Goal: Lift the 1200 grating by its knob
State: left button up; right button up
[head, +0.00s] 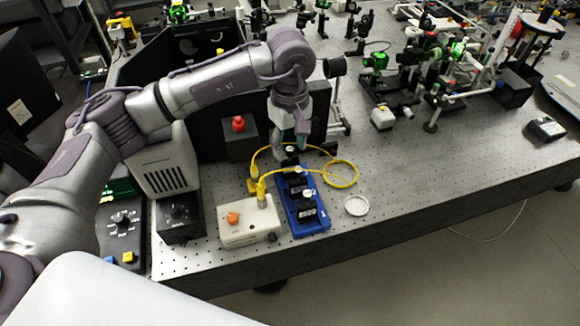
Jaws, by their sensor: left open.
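A blue tray (317,228) on the optical bench holds black grating mounts in a row, with small light knobs on top. The rear mount (290,161) is partly hidden, the middle mount (296,182) and the front mount (308,212) show better. Their labels are too small to read, so I cannot tell which is the 1200 grating. My left gripper (293,140) points down just above the rear mount, open; I cannot tell whether its fingers are around that knob. My right gripper is not in view.
A yellow cable (341,173) loops from a cream box (249,224) around the tray. A white round dish (357,206) lies to the right. A black block with a red knob (238,124) stands left of my gripper.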

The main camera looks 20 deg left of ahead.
pick_arm(q)
grip_shut()
dwell(0.4)
